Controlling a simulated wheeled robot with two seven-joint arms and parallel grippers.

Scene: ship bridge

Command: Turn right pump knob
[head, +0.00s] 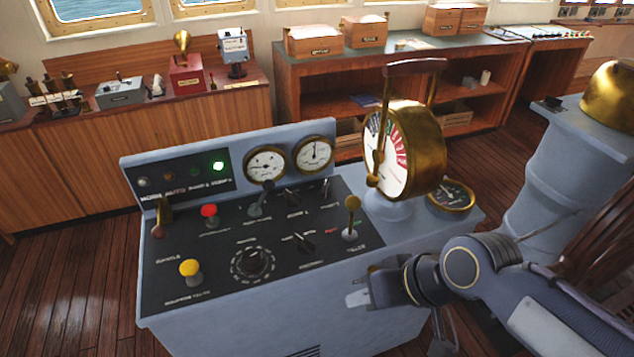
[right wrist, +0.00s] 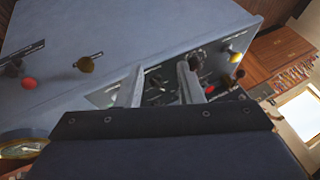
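The grey console (head: 280,334) has a black sloping control panel (head: 214,247). On it are a black rotary knob on the right (head: 304,243), another black knob behind it (head: 291,197) and a larger round dial knob (head: 252,262). Their labels are too small to tell surely which is the right pump knob. My right gripper (head: 358,299) is over the console's right front, apart from the knobs. In the right wrist view its two fingers (right wrist: 160,85) are spread with only the panel visible between them. My left gripper is not in view.
A brass-tipped lever (head: 352,205) stands between my right gripper and the rear knobs. A brass telegraph (head: 412,150) rises behind. Yellow (head: 189,268) and red (head: 209,211) knobs sit at left. A grey pedestal (head: 560,180) stands at right.

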